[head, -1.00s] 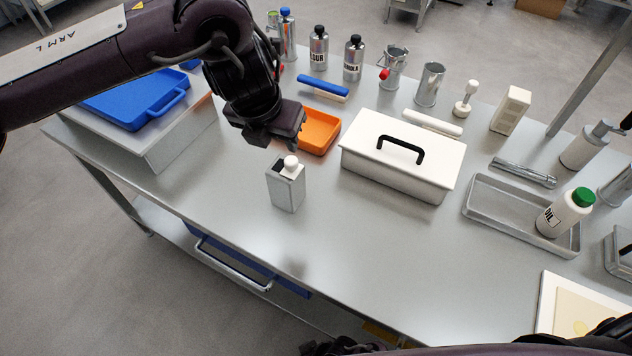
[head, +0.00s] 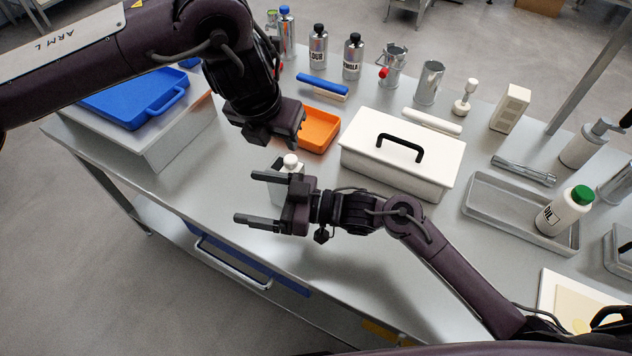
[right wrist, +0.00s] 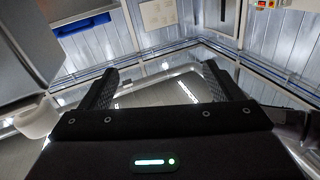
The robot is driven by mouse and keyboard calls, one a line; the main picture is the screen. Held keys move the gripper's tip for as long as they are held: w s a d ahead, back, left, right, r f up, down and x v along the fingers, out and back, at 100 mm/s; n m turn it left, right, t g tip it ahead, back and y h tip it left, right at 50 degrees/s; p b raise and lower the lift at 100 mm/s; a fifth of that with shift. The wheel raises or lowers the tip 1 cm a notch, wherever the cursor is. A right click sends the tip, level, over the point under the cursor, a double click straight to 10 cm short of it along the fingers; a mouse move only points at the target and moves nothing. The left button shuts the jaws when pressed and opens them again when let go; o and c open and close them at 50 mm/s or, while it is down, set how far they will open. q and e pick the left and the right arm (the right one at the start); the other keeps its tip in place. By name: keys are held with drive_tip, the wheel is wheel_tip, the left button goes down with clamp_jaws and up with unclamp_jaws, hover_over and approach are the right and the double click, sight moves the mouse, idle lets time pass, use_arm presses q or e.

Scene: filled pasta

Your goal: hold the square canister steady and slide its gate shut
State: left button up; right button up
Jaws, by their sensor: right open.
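The square canister (head: 281,194) stands upright on the grey table, a pale box with a white knob (head: 291,161) on top. A dark patch shows on its top beside the knob; I cannot tell exactly how the gate sits. My right gripper (head: 247,198) is open, its fingers pointing left, and covers part of the canister in the head view. No canister shows between its fingers in the right wrist view (right wrist: 160,85). My left gripper (head: 277,138) hangs just above and behind the canister, apart from it; its finger gap is unclear.
An orange tray (head: 333,143) lies behind the canister. A white lidded box (head: 360,170) with a black handle stands to its right. A blue case (head: 125,105) lies at the left. The table in front and to the left of the canister is clear.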

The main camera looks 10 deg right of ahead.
wheel_tip(320, 180, up, 3)
drive_tip(key=n+t, duration=0.1)
hover_over(285, 170)
drive_tip(key=s+d, duration=0.1)
drive_tip(key=s, duration=0.1)
drive_tip(key=shift+s+d+r, duration=0.1)
drive_tip(key=shift+d, duration=0.05)
drive_tip(key=d+f+m+t+h, duration=0.3)
drive_tip(key=d+f+m+t, duration=0.15)
drive_tip(key=f, duration=0.35)
drive_tip(key=shift+n, duration=0.45)
drive_tip(key=x, duration=0.7)
drive_tip(key=shift+a+f, duration=0.15)
drive_tip(key=shift+f, duration=0.1)
drive_tip(key=c, duration=1.3)
